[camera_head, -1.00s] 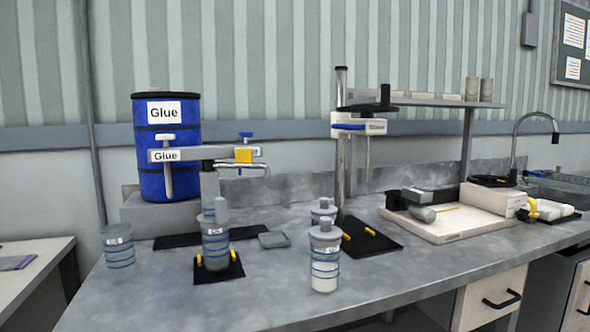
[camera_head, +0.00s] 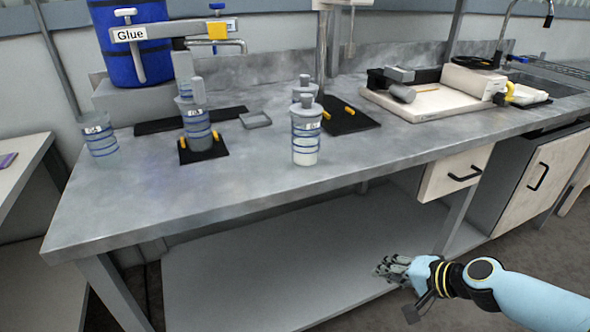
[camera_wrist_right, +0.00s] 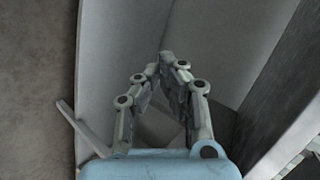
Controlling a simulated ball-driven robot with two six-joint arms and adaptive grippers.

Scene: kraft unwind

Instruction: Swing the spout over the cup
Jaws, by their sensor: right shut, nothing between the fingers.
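The spout (camera_head: 238,43) is a thin bent grey pipe beside a yellow block, on the grey arm labelled Glue (camera_head: 150,33) in front of the blue drum (camera_head: 127,62). It points right in the head view. A clear cup with blue bands (camera_head: 197,130) stands upright on a small black pad with yellow pegs, below and left of the spout's end. My right gripper (camera_head: 384,268) is shut and empty, low in front of the bench and far from the spout. Its fingertips (camera_wrist_right: 167,58) meet in the wrist view. My left gripper is not in view.
Another banded cup (camera_head: 100,136) stands at the bench's left. Lidded containers (camera_head: 306,134) stand mid-bench near a black mat (camera_head: 348,118) and a post. A pale tray (camera_head: 425,103) with equipment is at right. The bench front (camera_head: 210,185) is bare. A lower shelf (camera_head: 270,275) lies beneath.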

